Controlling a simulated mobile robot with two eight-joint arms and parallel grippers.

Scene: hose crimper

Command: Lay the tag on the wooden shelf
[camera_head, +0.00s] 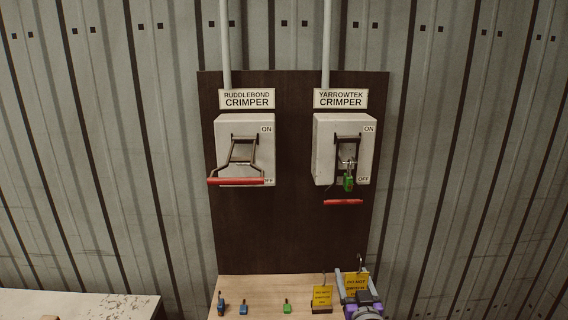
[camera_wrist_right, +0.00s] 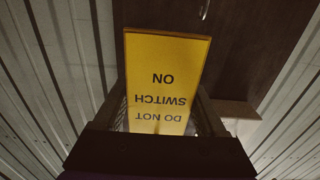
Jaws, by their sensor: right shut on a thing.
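My right gripper (camera_head: 353,274) is at the front right of the wooden shelf (camera_head: 262,286). It is shut on a yellow tag (camera_head: 357,282) with a dark hook at its top. In the right wrist view the tag (camera_wrist_right: 165,75) fills the space between the fingers and reads "DO NOT SWITCH ON", upside down. The held tag appears to be over or beside the shelf's right end; I cannot tell whether it touches the shelf. A second yellow tag (camera_head: 322,297) stands on the shelf just left of the gripper. My left gripper is not in view.
Blue padlocks (camera_head: 243,309) and a green padlock (camera_head: 287,307) stand on the shelf, with bare wood between. Above are the Ruddlebond switch box (camera_head: 228,130) and the Yarrowtek box (camera_head: 326,135), whose lever carries a green padlock (camera_head: 348,183). A pale table (camera_head: 90,304) is at left.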

